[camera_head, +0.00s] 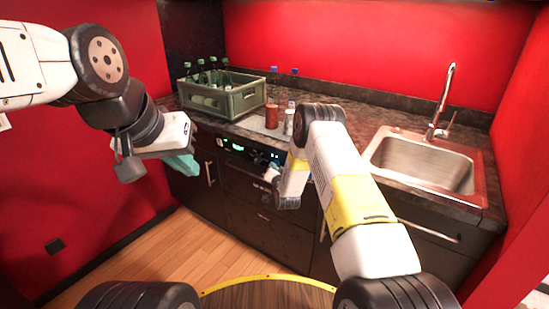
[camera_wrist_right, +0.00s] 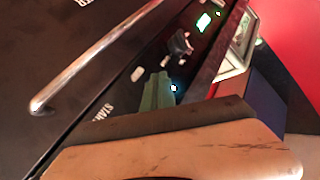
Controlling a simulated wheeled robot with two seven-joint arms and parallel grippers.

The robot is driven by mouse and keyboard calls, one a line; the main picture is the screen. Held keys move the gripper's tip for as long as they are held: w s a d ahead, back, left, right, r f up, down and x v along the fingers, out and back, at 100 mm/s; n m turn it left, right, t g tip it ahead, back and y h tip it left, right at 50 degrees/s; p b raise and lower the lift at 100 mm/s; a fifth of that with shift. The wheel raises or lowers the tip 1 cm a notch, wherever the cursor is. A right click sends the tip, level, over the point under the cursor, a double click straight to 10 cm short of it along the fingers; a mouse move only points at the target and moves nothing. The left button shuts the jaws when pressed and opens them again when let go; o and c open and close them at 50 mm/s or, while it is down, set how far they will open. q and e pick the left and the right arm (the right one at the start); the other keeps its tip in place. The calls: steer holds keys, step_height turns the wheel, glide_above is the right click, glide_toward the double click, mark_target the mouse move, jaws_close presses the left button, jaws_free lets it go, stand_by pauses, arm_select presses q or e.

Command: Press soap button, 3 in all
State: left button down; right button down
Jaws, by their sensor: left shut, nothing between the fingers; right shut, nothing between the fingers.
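The dark appliance front panel (camera_head: 250,152) with a lit green display is below the counter in the head view. In the right wrist view the panel shows a lit display (camera_wrist_right: 203,22), a dark knob (camera_wrist_right: 180,45), a pale button (camera_wrist_right: 137,73) and a small blue-white light (camera_wrist_right: 173,88). A START label is partly readable; I cannot read a soap label. My right gripper (camera_head: 271,173) is shut and empty at the panel. Its greenish fingers (camera_wrist_right: 158,86) overlap the panel near the blue-white light; contact cannot be told. My left gripper (camera_head: 184,165) is shut and empty, left of the panel.
A metal handle (camera_wrist_right: 95,62) crosses the appliance front. On the counter are a green crate (camera_head: 243,103) of bottles, a red can (camera_head: 271,117), other bottles and a sink (camera_head: 425,165) with a tap. My right arm hides part of the cabinets. Wooden floor lies in front.

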steer(key=shift+w+d, duration=0.25)
steer(key=shift+w, duration=0.05)
stand_by(0.5)
steer(key=shift+s+a, duration=0.1)
stand_by(0.4)
steer(key=shift+s+a, duration=0.35)
steer(key=shift+s, duration=0.2)
steer(key=s+a, duration=0.1)
steer(key=s, duration=0.1)
steer(key=s+a, duration=0.2)
stand_by(0.4)
stand_by(0.4)
